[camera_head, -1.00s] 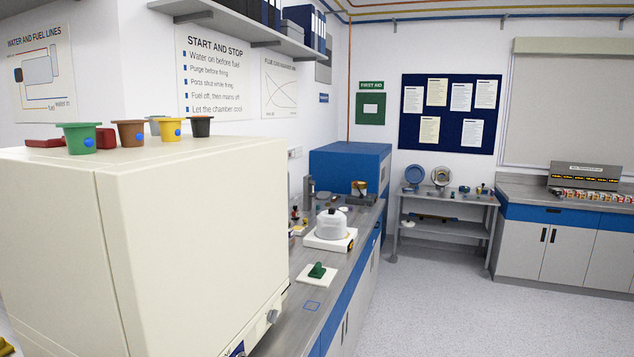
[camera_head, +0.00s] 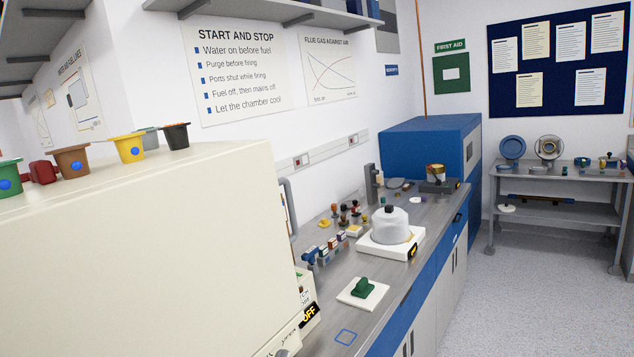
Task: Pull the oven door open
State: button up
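A large cream box-shaped cabinet (camera_head: 140,260) fills the lower left, close to the camera. It may be the oven. My gripper is not in view.
Open floor (camera_head: 530,300) lies right. A shelf (camera_head: 255,14) overhangs.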

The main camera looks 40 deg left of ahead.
aim_at(189, 256)
jog(key=u, duration=0.45)
jog(key=i, duration=0.9)
jog(key=u, duration=0.8)
